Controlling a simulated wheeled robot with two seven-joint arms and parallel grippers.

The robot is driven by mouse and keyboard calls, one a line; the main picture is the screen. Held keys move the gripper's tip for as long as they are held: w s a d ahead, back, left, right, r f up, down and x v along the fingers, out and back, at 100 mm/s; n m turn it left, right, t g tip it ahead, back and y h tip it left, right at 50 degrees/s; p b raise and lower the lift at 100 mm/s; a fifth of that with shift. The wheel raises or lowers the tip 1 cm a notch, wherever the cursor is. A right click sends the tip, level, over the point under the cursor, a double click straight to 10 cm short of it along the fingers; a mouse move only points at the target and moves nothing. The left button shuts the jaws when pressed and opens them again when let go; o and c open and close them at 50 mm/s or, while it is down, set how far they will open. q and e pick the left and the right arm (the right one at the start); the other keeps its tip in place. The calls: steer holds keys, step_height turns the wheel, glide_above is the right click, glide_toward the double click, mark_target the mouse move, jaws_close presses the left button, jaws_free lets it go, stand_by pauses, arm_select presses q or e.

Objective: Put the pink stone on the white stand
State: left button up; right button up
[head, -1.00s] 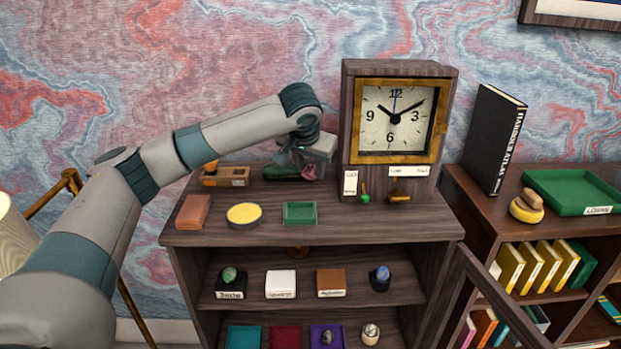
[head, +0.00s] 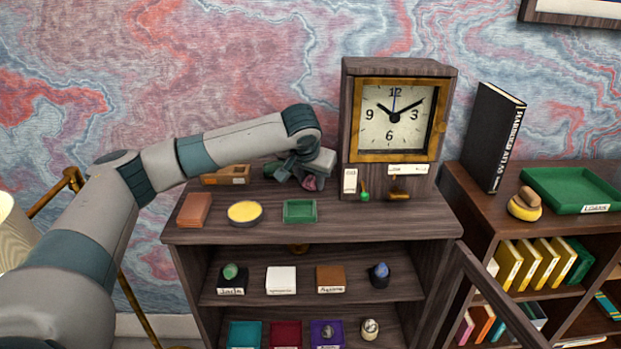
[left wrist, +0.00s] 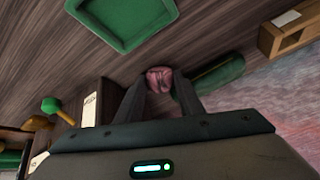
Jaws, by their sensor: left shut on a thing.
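The pink stone (head: 310,182) shows at the jaws of my left gripper, over the back of the cabinet top beside the clock. It also shows between the fingers in the left wrist view (left wrist: 159,80). My left gripper (left wrist: 160,90) is shut on it. I cannot tell whether the stone still touches the surface below. The white stand (head: 281,280) is on the upper shelf below the cabinet top, with a label on its front and nothing on it. My right gripper is not in view.
A green tray (head: 300,211), a yellow round dish (head: 245,213) and a brown block (head: 195,209) are on the cabinet top. The clock (head: 395,120) stands right of my gripper. A black stand (head: 231,281) and brown stand (head: 331,279) flank the white one. An open door (head: 495,300) juts out at right.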

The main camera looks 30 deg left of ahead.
arm_select(q)
steer(key=o, duration=1.1)
steer(key=shift+f, duration=0.1)
steer(key=shift+s+d+r, duration=0.1)
steer(key=shift+s+r, duration=0.15)
steer(key=shift+r, duration=0.25)
steer(key=b+v, duration=0.3)
steer(key=v, duration=0.8)
steer(key=shift+o, duration=0.4)
